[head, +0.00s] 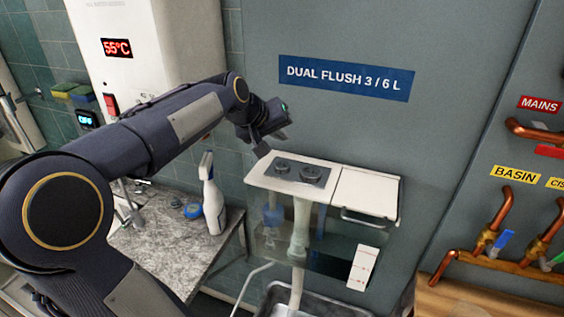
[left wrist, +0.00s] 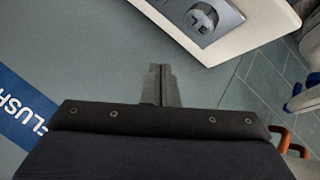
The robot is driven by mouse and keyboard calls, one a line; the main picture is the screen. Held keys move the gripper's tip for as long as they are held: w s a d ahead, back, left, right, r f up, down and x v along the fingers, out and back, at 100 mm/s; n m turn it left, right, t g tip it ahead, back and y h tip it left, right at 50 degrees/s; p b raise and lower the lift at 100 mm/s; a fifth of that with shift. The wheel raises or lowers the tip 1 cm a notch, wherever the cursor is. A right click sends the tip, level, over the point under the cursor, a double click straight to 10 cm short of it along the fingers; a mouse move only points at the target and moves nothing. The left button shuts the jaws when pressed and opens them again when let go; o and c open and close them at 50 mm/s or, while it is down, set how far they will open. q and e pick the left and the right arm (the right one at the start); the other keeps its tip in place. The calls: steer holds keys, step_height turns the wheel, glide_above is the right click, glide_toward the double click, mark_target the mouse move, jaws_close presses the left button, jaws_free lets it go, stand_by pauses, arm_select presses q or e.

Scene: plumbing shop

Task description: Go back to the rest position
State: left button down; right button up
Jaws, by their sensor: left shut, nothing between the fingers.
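My left gripper (head: 272,146) hangs in the air at the upper left of the white cistern lid (head: 342,188), in front of the grey panel. Its fingers are closed together and hold nothing; in the left wrist view the shut fingers (left wrist: 160,84) point toward the cistern. The dark flush plate (head: 298,171) with two round buttons is set in the lid, below and right of the gripper, with a gap in the picture. The plate also shows at the top of the left wrist view (left wrist: 208,18). My right gripper is in neither view.
A white spray bottle (head: 212,200) stands on a grey stone-look counter (head: 165,250) below my left arm. A white heater (head: 150,45) hangs behind the arm. Copper pipes (head: 500,215) with valves are at the right. A metal tray (head: 310,300) lies below the clear cistern.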

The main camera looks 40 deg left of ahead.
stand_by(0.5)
arm_select(q)
steer(key=s+d+f+m+g+h, duration=0.1)
steer(key=s+d+f+m, duration=0.2)
steer(key=s+d+f, duration=0.4)
steer(key=s+d+f+m+g+h, duration=0.2)
steer(key=s+d+f+m, duration=0.2)
steer(key=s+d, duration=0.9)
steer(key=s+f, duration=0.3)
steer(key=shift+s+f+g+h, duration=0.2)
steer(key=shift+s+g+h, duration=0.1)
